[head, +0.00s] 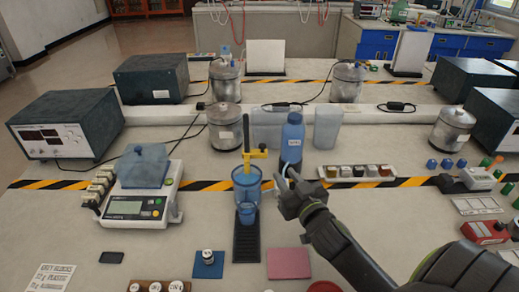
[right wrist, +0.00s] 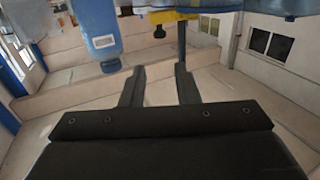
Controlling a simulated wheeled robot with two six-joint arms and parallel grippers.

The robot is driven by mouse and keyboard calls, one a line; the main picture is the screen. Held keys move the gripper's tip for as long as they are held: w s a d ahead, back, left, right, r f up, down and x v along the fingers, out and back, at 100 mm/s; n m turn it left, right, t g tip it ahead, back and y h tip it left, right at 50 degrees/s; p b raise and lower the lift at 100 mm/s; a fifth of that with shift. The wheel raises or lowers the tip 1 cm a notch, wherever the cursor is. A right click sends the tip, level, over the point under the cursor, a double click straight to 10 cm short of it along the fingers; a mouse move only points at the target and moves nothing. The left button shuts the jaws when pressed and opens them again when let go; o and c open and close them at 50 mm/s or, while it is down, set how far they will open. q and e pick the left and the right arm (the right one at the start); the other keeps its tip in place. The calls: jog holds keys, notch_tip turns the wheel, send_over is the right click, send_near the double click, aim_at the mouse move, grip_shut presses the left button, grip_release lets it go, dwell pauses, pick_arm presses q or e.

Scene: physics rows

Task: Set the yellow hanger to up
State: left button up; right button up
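The yellow hanger (head: 257,153) is a short yellow arm reaching right from an upright post (head: 246,132), above a blue translucent beaker (head: 246,183). In the right wrist view a yellow bar (right wrist: 172,15) shows at the top edge, beside the dark post (right wrist: 182,45). My right gripper (head: 284,173) is right of the beaker and a little lower than the hanger in the picture. Its fingers (right wrist: 159,78) are apart with nothing between them, and they do not appear to touch the hanger. My left gripper is not in view.
A blue labelled bottle (head: 292,143) stands close behind my right gripper. A smaller blue cup (head: 247,213) is in front of the beaker. A scale (head: 132,207) stands left, and a row of small blocks (head: 358,172) lies right. A pink pad (head: 288,263) lies in front.

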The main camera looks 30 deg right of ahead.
aim_at(264, 147)
jog(key=w+d+p, duration=0.1)
jog(key=w, duration=1)
jog(key=w+d+p, duration=0.1)
jog(key=w, duration=0.5)
jog(key=shift+w+d+p, duration=0.1)
jog(key=shift+d+p, duration=0.2)
jog(key=shift+d, duration=0.05)
grip_shut()
